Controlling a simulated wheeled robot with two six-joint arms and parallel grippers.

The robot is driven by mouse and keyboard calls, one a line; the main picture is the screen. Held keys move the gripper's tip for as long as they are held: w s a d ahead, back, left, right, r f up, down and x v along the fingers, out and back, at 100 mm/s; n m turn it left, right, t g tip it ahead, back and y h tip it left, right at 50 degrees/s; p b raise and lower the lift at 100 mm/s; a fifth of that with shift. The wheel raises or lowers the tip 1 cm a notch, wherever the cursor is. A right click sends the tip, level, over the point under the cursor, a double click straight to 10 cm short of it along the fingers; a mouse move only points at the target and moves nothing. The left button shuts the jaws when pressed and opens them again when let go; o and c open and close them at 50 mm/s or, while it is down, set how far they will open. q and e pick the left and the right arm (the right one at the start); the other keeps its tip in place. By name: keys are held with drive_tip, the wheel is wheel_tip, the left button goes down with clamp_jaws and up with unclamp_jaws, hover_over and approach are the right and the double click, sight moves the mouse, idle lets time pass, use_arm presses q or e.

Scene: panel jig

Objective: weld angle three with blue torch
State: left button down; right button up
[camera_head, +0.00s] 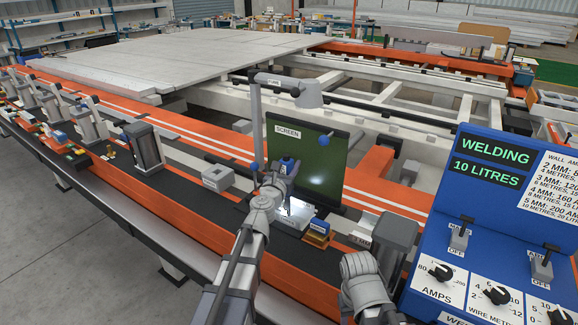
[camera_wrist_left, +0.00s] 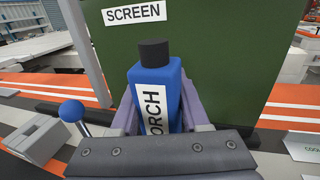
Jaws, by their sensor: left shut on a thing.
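My left gripper (camera_head: 285,180) is shut on the blue torch (camera_head: 288,165), which also shows in the left wrist view (camera_wrist_left: 155,90) with its black cap up. The torch is upright in front of the green screen (camera_head: 308,165). A bright white glow shows just below the gripper, over a small pale piece (camera_head: 296,212) on the dark bench strip. I cannot read which angle is there, and the torch tip is hidden. The blue welding panel (camera_head: 490,180) at the right reads "WELDING 10 LITRES". Part of my right arm shows at the bottom, but its gripper does not.
A lamp (camera_head: 308,95) on a post overhangs the screen. A grey clamp (camera_head: 143,145) stands farther left. The orange bench edge (camera_head: 190,220) runs along the front.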

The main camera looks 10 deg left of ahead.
use_arm(q)
drive_tip(key=s+d, duration=0.2)
drive_tip(key=d, duration=0.4)
drive_tip(key=shift+s+d, duration=0.15)
drive_tip(key=shift+d, duration=0.1)
idle(7.2)
